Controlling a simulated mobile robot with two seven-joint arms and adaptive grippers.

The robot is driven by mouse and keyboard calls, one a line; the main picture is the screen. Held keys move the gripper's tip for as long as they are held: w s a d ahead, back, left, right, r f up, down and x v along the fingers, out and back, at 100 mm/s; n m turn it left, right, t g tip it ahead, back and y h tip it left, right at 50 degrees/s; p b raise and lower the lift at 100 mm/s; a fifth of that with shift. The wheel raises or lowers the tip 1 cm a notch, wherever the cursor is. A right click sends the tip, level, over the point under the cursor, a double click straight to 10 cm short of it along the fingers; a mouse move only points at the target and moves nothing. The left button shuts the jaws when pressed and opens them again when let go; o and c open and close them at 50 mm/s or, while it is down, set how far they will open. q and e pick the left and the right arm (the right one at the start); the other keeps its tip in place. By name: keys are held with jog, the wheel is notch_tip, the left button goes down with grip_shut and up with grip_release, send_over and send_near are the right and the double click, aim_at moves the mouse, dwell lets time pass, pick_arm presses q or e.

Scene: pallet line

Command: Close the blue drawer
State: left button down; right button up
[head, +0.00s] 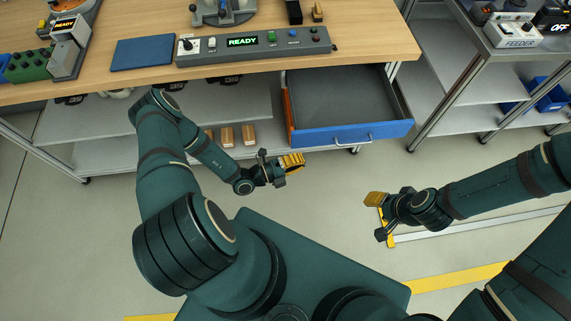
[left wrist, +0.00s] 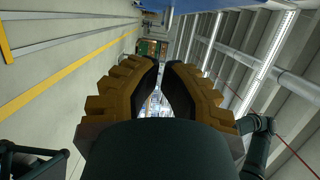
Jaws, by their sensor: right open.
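The blue drawer (head: 325,136) stands pulled out under the table's right part, its grey inside empty. A silver handle (head: 352,140) is on its blue front. My left gripper (head: 300,161) is just in front of the drawer's left end, and a gap to the front shows in the head view. Its yellow fingers are close together with nothing seen between them, also in the left wrist view (left wrist: 164,68). A blue edge (left wrist: 200,5), likely the drawer, crosses the top of that view. My right gripper (head: 374,217) is open and empty, below and right of the drawer.
The wooden table (head: 365,55) above holds a control panel (head: 255,44) reading READY and a blue mat (head: 142,53). Small brown boxes (head: 227,136) stand on the shelf left of the drawer. A feeder table (head: 510,42) is at right. The floor before the drawer is clear.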

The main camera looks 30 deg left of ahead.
pick_arm(q)
jog(key=shift+w+a, duration=0.25)
jog(key=shift+w, duration=1)
jog(key=shift+w+a, duration=0.2)
jog(key=shift+w, duration=1)
